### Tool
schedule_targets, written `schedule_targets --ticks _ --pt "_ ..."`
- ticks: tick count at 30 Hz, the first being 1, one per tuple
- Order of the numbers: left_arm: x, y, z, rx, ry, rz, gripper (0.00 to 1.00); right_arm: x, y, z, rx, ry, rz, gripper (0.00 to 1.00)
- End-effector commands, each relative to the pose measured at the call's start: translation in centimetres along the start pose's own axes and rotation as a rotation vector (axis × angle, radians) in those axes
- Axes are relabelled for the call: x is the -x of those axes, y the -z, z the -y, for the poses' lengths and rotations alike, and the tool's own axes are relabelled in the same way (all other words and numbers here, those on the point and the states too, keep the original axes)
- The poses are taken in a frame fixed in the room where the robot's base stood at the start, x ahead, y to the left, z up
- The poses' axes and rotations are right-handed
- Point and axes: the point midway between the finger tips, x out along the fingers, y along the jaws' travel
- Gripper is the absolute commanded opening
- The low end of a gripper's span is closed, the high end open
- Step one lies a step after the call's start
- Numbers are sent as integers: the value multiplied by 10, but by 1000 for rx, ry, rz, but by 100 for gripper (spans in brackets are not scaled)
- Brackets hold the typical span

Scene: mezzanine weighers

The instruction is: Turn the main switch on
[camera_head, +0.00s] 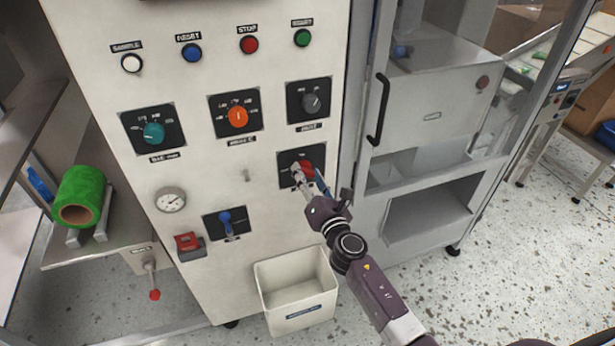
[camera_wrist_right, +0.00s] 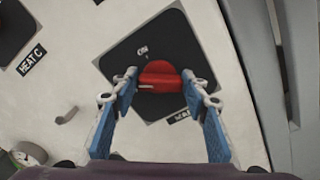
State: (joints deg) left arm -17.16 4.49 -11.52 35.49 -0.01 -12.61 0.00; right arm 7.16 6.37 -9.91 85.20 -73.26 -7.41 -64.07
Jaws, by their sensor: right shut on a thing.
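The main switch is a red rotary knob (camera_head: 306,165) on a black square plate at the lower right of the white cabinet's front. In the right wrist view the red knob (camera_wrist_right: 161,72) sits between my two fingertips, with a small label above it on the plate. My right gripper (camera_head: 305,175) reaches the knob from below and is shut on it, a finger on each side; its fingers also show in the right wrist view (camera_wrist_right: 160,84). The fingers hide part of the plate and the label below it. My left gripper is not in view.
Teal (camera_head: 153,133), orange (camera_head: 238,117) and grey knobs (camera_head: 311,103) are above. A blue lever (camera_head: 226,220) and red switch (camera_head: 188,242) are lower left. A white bin (camera_head: 296,289) stands below. A glazed enclosure with a black handle (camera_head: 378,108) is close on the right.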

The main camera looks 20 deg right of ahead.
Motion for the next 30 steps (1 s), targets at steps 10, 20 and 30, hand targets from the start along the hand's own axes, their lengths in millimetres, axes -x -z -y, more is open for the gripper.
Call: schedule_targets --ticks 10,20,30 --pt "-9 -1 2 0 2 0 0 0 1 3 -331 1 0 17" --pt "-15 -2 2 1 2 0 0 0 2 4 -636 1 0 17" --pt "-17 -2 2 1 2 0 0 0 2 4 -868 1 0 17"
